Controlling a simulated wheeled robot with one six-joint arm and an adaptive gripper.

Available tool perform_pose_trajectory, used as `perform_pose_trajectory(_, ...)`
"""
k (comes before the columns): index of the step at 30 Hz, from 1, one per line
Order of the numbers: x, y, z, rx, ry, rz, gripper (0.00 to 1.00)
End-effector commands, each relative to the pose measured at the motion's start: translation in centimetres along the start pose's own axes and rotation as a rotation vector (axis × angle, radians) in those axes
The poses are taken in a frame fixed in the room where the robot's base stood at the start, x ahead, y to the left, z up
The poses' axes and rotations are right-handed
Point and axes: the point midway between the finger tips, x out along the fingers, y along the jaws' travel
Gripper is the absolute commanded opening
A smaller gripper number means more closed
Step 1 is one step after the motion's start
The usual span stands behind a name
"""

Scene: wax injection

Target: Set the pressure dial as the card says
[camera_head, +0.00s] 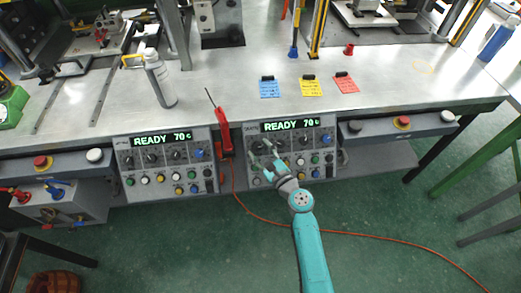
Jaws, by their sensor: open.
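Two grey control panels hang at the bench front: the left panel (133,178) and the right panel (328,146). Each has a lit green "READY 70" display, a row of dark dials and several coloured buttons. Which dial is for pressure is too small to read. Three cards stand on the bench: blue (269,88), yellow (312,88) and red (346,84), each with a black clip; their writing is not legible. My gripper (262,152) is open in front of the right panel's left part and covers some of its controls. Contact with a dial cannot be told.
A red-handled tool (223,130) with a thin tip stands between the panels. A grey bottle (160,78) stands on the metal bench (230,92). Button boxes flank the panels. An orange cable (370,234) runs over the green floor. Green legs (480,165) stand at right.

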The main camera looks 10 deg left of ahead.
Motion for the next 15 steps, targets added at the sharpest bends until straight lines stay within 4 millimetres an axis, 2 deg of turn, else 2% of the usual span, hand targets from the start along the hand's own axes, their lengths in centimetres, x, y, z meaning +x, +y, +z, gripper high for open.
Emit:
perform_pose_trajectory(8,0.21,-0.01,0.01,0.000,0.000,0.000,0.56)
perform_pose_trajectory(9,0.20,-0.01,0.01,0.000,0.000,0.000,0.54)
perform_pose_trajectory(15,0.19,-0.01,0.01,-0.001,0.000,0.000,0.04)
